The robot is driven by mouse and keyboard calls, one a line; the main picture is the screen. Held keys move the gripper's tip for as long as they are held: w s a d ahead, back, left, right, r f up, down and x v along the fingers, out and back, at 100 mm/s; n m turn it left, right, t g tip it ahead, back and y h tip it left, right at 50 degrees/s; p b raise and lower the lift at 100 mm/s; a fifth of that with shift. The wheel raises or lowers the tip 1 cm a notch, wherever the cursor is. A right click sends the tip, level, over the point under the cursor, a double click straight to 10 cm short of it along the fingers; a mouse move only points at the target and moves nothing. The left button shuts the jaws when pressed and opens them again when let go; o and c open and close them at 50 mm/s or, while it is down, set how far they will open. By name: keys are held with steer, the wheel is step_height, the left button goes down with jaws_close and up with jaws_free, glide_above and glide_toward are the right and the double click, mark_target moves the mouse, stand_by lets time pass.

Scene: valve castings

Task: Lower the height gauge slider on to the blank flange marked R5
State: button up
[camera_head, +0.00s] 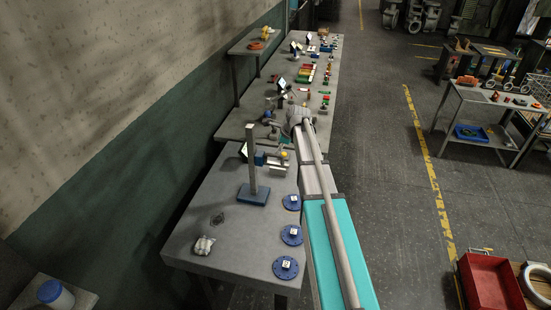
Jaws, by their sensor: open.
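The height gauge stands on the near bench, its grey column (251,158) upright on a blue base (253,196). A small blue part (259,158) shows just right of the column; I cannot tell whether it is the slider. Several blue blank flanges lie flat along the bench's right edge: a far one (292,202), a middle one (291,235) and a near one (286,268). Each has a white label, too small to read, so I cannot tell which is R5. My arm reaches forward right of the bench. I cannot make out my gripper's fingers.
A crumpled pale object (204,245) and a dark coil (217,219) lie on the near bench (240,255). A screen (243,150) stands behind the gauge. A farther bench (316,95) holds many small parts. A red bin (487,283) stands on the floor at right.

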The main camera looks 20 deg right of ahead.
mark_target(275, 155)
steer(key=shift+b+x, duration=2)
steer(key=shift+x, duration=0.55)
jaws_close()
